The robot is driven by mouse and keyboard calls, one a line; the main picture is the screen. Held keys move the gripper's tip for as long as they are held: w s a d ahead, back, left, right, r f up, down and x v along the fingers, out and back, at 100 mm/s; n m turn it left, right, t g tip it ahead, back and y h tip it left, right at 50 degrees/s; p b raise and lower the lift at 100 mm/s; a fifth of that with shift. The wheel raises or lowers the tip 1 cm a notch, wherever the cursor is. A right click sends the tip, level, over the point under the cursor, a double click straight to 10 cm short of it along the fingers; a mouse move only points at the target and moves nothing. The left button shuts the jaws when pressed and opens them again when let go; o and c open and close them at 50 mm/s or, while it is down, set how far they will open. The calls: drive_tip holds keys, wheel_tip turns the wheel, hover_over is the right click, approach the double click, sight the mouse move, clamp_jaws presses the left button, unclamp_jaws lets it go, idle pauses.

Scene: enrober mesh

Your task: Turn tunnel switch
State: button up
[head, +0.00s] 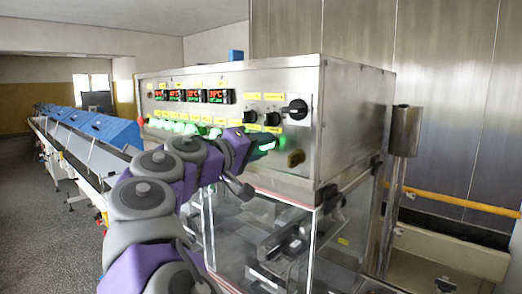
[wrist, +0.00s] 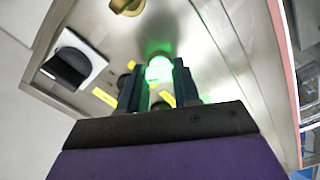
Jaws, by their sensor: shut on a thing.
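The control panel on the steel cabinet carries a row of glowing green switches (head: 185,128). My gripper (head: 262,146) is at the right end of this row, close to the panel. In the wrist view my gripper (wrist: 159,82) has its two dark fingers on either side of a green-lit switch (wrist: 159,69), shut on it. The same lit switch (head: 268,146) shows partly past my gripper in the head view. Its base and any pointer mark are hidden or washed out by the glow. The yellow labels are too small to read, so I cannot confirm which switch is the tunnel one.
A large black rotary knob (head: 295,110) sits up and right of my gripper; it also shows in the wrist view (wrist: 68,66). A brass-coloured knob (head: 296,158) is to the right. Red displays (head: 190,96) are above. Clear panels (head: 235,232) lie below; a conveyor (head: 85,150) runs left.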

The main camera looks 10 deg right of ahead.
drive_tip(key=shift+f, duration=0.25)
drive_tip(key=o, duration=1.1)
drive_tip(key=shift+w+a, duration=0.1)
drive_tip(key=shift+a, duration=0.15)
drive_tip(key=shift+c, duration=0.2)
drive_tip(key=shift+r, duration=0.15)
drive_tip(key=p+v, duration=0.3)
drive_tip(key=v, duration=1.4)
drive_tip(key=shift+a, duration=0.25)
